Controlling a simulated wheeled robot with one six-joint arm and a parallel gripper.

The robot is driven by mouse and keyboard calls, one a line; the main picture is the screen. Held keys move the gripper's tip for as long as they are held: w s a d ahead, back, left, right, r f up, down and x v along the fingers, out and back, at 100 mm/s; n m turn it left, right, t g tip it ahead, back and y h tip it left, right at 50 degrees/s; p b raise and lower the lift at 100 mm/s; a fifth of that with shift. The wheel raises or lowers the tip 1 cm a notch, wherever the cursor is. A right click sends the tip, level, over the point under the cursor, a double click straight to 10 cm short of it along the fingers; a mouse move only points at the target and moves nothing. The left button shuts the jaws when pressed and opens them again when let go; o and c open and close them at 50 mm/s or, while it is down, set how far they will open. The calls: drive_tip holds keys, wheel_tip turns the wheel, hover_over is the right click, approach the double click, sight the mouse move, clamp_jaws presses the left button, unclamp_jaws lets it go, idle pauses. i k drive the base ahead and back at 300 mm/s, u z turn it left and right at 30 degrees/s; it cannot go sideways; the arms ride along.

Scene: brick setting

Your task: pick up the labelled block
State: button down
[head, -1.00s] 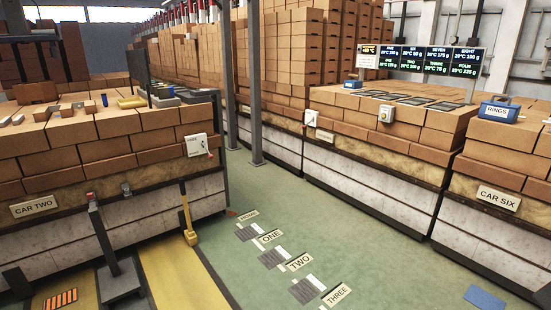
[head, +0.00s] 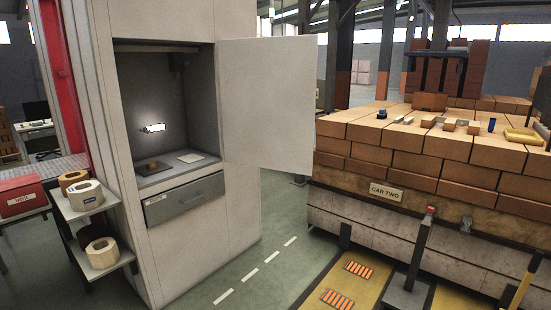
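No block with a readable label shows. Several small grey, white and brown blocks (head: 449,125) lie on top of the brick stack marked CAR TWO (head: 352,150), at the right of the head view. They are too small to tell whether any bears a label. A small orange-brown item (head: 153,166) lies on the shelf inside the open white cabinet (head: 270,95); I cannot tell what it is. My gripper is not in view.
A grey drawer (head: 185,198) sits below the cabinet's recess. Left of it are a side rack with tape rolls (head: 102,252) and a red box (head: 22,196). A post (head: 418,250) stands before the car. Green floor with white dashes (head: 250,275) is clear between cabinet and car.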

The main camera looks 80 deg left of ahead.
sight(85, 195)
drive_tip(key=u, duration=3.3)
drive_tip(key=i, duration=1.65)
drive_tip(key=k, duration=1.2)
drive_tip(key=u, duration=0.6)
drive_tip(key=i, duration=0.6)
drive_tip(key=u, duration=0.65)
drive_tip(key=i, duration=1)
drive_tip(key=u, duration=0.05)
